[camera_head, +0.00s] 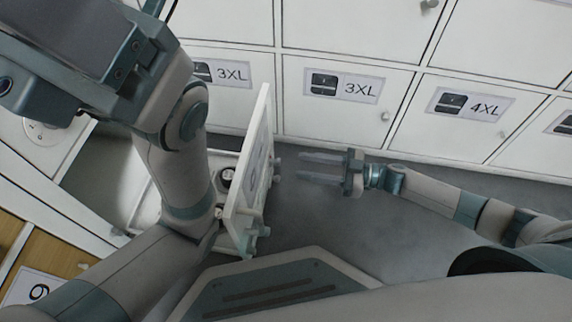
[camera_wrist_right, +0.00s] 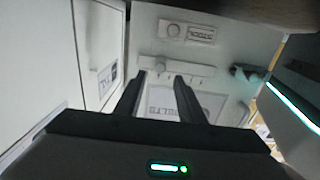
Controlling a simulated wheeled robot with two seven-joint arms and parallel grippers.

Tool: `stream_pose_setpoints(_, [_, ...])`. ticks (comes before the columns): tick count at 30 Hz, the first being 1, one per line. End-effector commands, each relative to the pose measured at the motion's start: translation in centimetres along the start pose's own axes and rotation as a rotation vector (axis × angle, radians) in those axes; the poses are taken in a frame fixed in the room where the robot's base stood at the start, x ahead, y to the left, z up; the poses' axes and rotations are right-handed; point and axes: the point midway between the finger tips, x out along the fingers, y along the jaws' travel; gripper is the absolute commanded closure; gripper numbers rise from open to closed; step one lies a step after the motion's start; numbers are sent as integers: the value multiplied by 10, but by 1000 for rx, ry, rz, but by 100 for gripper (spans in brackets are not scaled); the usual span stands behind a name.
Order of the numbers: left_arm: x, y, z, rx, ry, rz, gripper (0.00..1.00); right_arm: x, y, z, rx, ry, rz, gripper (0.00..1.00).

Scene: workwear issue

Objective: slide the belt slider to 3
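The belt slider (camera_wrist_right: 185,69) is a pale horizontal bar with a round knob near its left end, on a white panel in the right wrist view. Its scale marks are too small to read. A label reading BELTS (camera_wrist_right: 160,107) sits below it, partly behind my fingers. My right gripper (camera_wrist_right: 163,78) is open and empty, its fingertips pointing at the panel just below the slider. In the head view the right gripper (camera_head: 302,167) points left at the same upright panel (camera_head: 252,180), apart from it. The left gripper's fingers are not visible.
White lockers marked 3XL (camera_head: 345,88) and 4XL (camera_head: 468,104) stand behind. My left arm crosses over the open white compartment behind the panel. Grey floor is clear around my right gripper.

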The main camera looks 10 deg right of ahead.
Motion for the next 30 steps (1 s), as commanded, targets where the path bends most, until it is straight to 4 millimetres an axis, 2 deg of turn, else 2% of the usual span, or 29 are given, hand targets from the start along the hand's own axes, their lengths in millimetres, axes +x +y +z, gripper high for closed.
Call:
stream_pose_setpoints(1, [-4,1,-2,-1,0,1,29,10,-1,3,-2,3,-2,64])
stream_pose_setpoints(6, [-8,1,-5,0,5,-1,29,38,0,2,-2,3,-2,64])
stream_pose_setpoints(12, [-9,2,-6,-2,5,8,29,58,0,2,-1,0,0,64])
stream_pose_setpoints(25, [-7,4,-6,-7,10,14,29,65,0,0,0,0,0,64])
stream_pose_setpoints(26, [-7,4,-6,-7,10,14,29,65,0,0,0,-1,0,69])
stream_pose_setpoints(30, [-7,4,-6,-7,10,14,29,65,0,0,0,-1,0,100])
